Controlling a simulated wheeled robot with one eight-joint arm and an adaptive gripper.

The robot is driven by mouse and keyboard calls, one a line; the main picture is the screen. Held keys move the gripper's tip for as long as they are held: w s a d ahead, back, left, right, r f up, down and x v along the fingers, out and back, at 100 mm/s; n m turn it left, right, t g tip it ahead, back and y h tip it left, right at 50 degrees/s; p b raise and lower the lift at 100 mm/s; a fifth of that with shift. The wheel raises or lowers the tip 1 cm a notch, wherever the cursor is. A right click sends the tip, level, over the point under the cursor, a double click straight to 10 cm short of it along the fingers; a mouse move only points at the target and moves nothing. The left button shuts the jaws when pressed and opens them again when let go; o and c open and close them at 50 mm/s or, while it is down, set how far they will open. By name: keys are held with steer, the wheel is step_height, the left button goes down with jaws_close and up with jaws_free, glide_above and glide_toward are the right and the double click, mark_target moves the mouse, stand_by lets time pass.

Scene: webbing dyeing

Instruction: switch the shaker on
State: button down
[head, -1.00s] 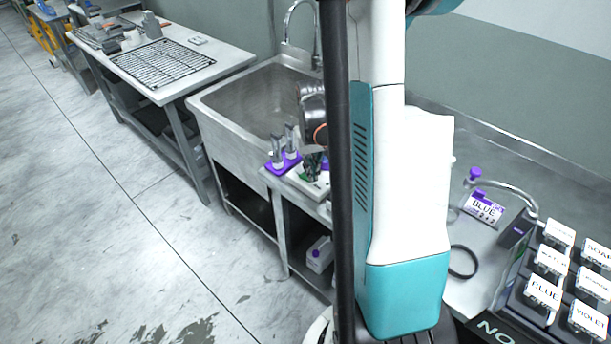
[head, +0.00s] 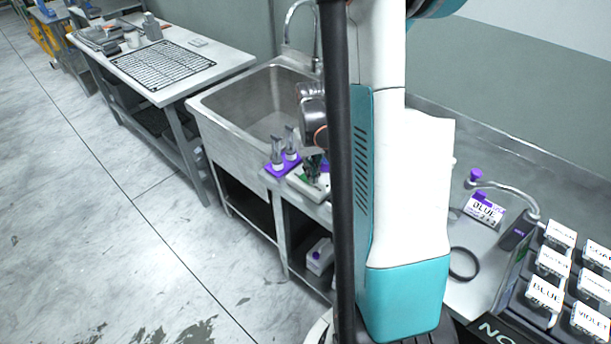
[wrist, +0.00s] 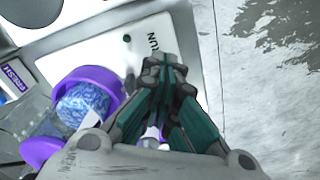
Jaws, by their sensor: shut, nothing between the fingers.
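The shaker (head: 312,188) is a pale, flat box on the counter just right of the sink; my arm hides much of it in the head view. In the wrist view its white top (wrist: 95,45) carries a small dark green dot and a partly covered label ending in "UN". My gripper (wrist: 166,68) is shut and empty, with its green and grey fingertips over the shaker's edge beside that label. I cannot tell whether the tips touch it. In the head view my gripper (head: 313,160) shows just above the shaker, partly hidden.
A purple holder (head: 274,170) with clear tubes stands left of the shaker, by the sink (head: 215,108). In the wrist view a purple-rimmed jar (wrist: 90,98) with blue contents is close to my fingers.

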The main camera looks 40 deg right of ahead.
steer(key=shift+r+p, duration=1.95)
steer(key=shift+r, duration=1.25)
